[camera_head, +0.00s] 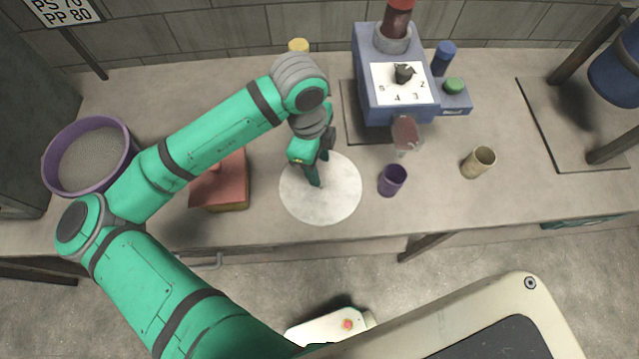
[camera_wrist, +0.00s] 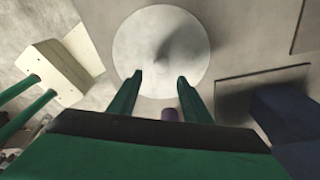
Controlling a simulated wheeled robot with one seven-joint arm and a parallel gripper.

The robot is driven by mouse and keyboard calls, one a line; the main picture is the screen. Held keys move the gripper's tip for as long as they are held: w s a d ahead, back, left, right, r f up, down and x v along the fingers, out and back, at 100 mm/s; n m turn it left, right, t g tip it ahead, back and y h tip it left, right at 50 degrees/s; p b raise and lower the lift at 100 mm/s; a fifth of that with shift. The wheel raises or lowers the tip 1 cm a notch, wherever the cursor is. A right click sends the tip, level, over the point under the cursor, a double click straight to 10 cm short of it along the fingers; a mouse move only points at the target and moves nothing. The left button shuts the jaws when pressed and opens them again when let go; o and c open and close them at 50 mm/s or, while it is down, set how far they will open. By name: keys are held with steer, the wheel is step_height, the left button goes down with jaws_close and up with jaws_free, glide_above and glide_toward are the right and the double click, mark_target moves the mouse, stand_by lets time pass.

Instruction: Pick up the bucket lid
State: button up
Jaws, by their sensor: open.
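The bucket lid (camera_head: 335,199) is a flat, pale round disc lying on the worktable, left of the purple cup. It also shows in the wrist view (camera_wrist: 143,41), with a dark shadow across its middle. My gripper (camera_head: 317,184) hangs over the upper left part of the lid in the head view. In the wrist view, its two green fingers (camera_wrist: 156,76) are spread apart in front of the lid, with nothing between them at the tips. I cannot tell how high the fingertips are above the lid.
A purple cup (camera_head: 392,181) and a tan cup (camera_head: 478,162) stand right of the lid. A blue machine (camera_head: 368,50) stands behind. A red-topped block (camera_head: 222,185) and a purple mesh sieve (camera_head: 126,150) are on the left. The table's front edge is close to the lid.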

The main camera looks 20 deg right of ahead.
steer(key=shift+d+f, duration=0.15)
steer(key=shift+f, duration=3.3)
jaws_close()
